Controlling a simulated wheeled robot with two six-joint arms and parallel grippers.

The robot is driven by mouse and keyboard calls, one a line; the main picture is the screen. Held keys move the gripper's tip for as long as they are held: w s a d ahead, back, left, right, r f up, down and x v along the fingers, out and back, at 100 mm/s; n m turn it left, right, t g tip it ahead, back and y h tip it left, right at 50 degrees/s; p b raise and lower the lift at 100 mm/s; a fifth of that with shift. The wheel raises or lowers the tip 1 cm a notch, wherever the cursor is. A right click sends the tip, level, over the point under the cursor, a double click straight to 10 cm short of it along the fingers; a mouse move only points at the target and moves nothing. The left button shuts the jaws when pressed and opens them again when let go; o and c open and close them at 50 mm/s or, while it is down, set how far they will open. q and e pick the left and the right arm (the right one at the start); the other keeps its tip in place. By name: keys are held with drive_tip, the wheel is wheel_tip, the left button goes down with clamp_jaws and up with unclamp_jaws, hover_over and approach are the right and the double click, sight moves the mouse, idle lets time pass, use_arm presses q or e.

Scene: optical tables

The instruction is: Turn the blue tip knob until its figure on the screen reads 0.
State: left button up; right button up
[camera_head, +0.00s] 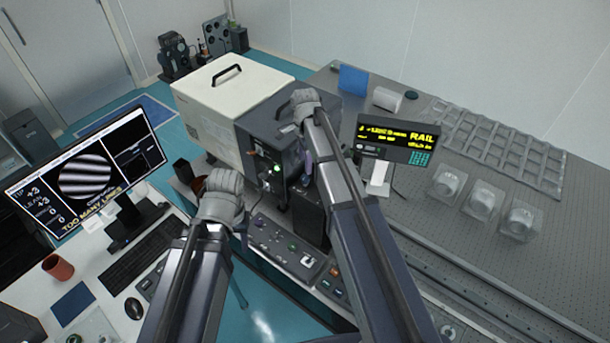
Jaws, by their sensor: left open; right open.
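The screen (85,172) stands at the left and shows a round patch of slanted stripes. Its left column reads +3, +3 and 0, with small labels; the top one looks like TIP. Yellow text below reads TOO MANY LINES. I cannot pick out the blue tip knob for certain; a small bluish-purple part (308,163) shows beside my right arm on the dark instrument (265,140). My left gripper (205,184) is open near the instrument's front left, mostly hidden by its wrist. My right gripper (289,112) is open over the instrument's top, its fingers hard to see.
A cream box (225,95) with a black handle adjoins the instrument. A control panel (285,250) lies below, between my arms. A RAIL display (397,140) stands right, with clear blocks (482,202) beyond. The desk holds a keyboard (140,252), mouse (134,309) and brown cup (58,267).

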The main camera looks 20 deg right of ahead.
sight(305, 177)
wheel_tip(305, 177, down, 7)
drive_tip(key=b, duration=0.6)
drive_tip(key=shift+b, duration=0.3)
clamp_jaws()
